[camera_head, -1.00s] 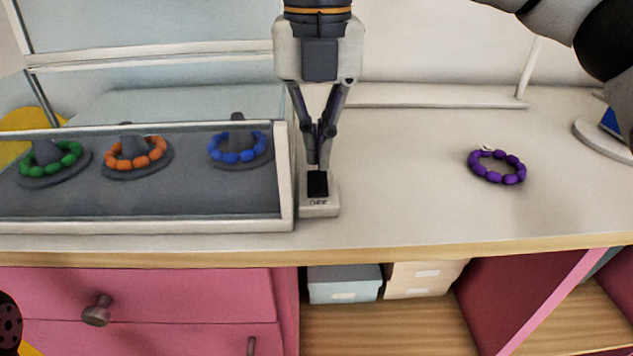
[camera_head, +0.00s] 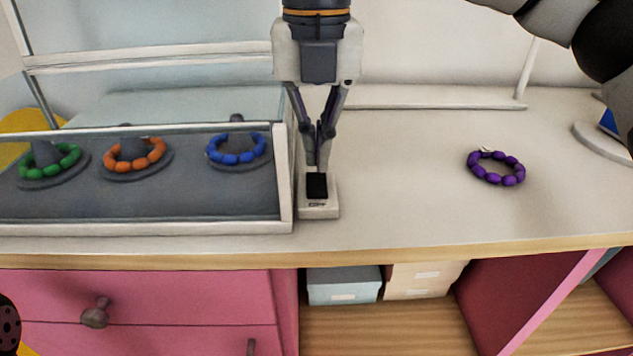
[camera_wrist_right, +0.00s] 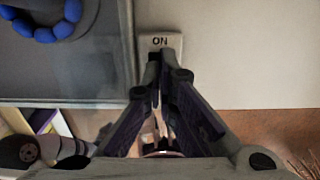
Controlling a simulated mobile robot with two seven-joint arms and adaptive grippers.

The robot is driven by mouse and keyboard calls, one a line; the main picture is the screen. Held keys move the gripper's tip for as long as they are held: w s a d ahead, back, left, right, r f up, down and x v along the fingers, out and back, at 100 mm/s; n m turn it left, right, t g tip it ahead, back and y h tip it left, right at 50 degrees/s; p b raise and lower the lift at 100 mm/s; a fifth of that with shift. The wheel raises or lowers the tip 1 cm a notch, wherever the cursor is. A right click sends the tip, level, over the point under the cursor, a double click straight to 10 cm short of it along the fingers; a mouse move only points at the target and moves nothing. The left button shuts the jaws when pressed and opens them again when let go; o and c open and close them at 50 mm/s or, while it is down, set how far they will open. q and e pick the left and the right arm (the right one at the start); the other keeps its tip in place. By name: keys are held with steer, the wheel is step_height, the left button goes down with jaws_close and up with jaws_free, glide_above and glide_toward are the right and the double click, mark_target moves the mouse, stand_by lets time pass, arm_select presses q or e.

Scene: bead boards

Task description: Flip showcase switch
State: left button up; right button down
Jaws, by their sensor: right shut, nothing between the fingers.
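The showcase switch (camera_head: 318,208) is a small pale box with a black rocker (camera_head: 317,187), on the counter against the right end of the glass showcase (camera_head: 286,210). A small label shows at its near end. My right gripper (camera_head: 318,166) is shut and empty, pointing down, its tips at the rocker's far edge; I cannot tell if they touch. My left gripper is not in view.
Green (camera_head: 48,165), orange (camera_head: 134,156) and blue (camera_head: 237,150) bead bracelets sit on stands inside the showcase. A purple bracelet (camera_head: 496,167) lies on the counter at right. The counter between it and the switch is clear. Pink drawers (camera_head: 180,300) are below.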

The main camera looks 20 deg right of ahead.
mark_target(317, 176)
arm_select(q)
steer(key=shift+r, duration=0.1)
arm_select(e)
steer(key=shift+f, duration=1.25)
stand_by(0.5)
step_height(317, 176, up, 7)
steer(key=p, duration=0.5)
steer(key=shift+r, duration=0.2)
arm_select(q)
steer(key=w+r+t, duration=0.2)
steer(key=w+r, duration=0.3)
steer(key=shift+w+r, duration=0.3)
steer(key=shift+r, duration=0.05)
arm_select(e)
steer(key=shift+f, duration=0.15)
